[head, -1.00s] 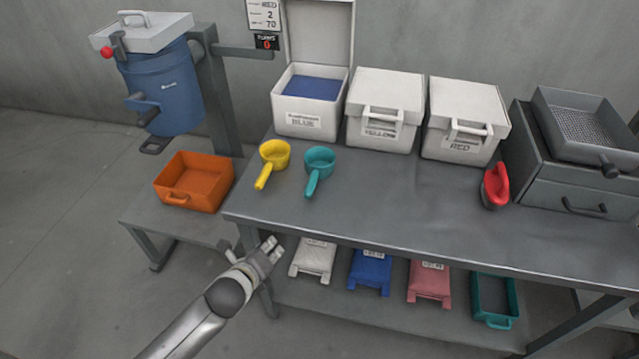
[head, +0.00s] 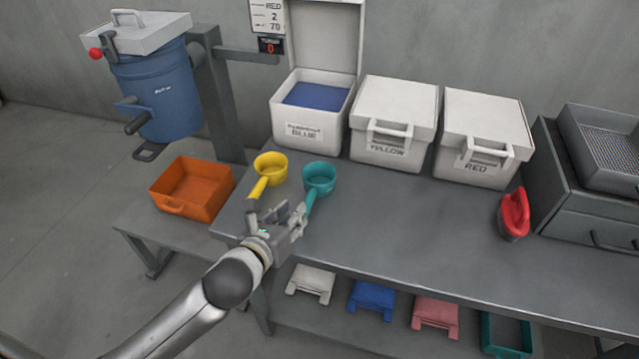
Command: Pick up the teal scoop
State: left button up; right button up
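The teal scoop (head: 319,177) lies on the grey worktable with its cup up at the back and its handle pointing toward the front edge. My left gripper (head: 278,209) is over the table's front left part, just left of and in front of the scoop's handle. Its fingers look apart, with nothing seen between them. The gripper hides the lower end of the teal handle, and I cannot tell whether they touch. My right gripper is not in view.
A yellow scoop (head: 268,170) lies close on the left, its handle end by my gripper. An open blue-powder bin (head: 310,132), closed yellow (head: 392,135) and red (head: 482,145) bins stand behind. A red-handled tool (head: 513,213) is at right. The table's middle is clear.

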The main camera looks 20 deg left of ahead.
aim_at(308, 198)
pick_arm(q)
jog(key=x, duration=0.4)
jog(key=shift+w+f, duration=0.15)
jog(key=shift+w, duration=0.15)
jog(key=x, duration=0.5)
jog(key=shift+d+f, duration=0.1)
jog(key=shift+f, duration=0.1)
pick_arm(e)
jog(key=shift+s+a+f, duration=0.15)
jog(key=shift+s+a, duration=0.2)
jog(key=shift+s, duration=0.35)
pick_arm(q)
jog(key=shift+c, duration=0.3)
grip_shut()
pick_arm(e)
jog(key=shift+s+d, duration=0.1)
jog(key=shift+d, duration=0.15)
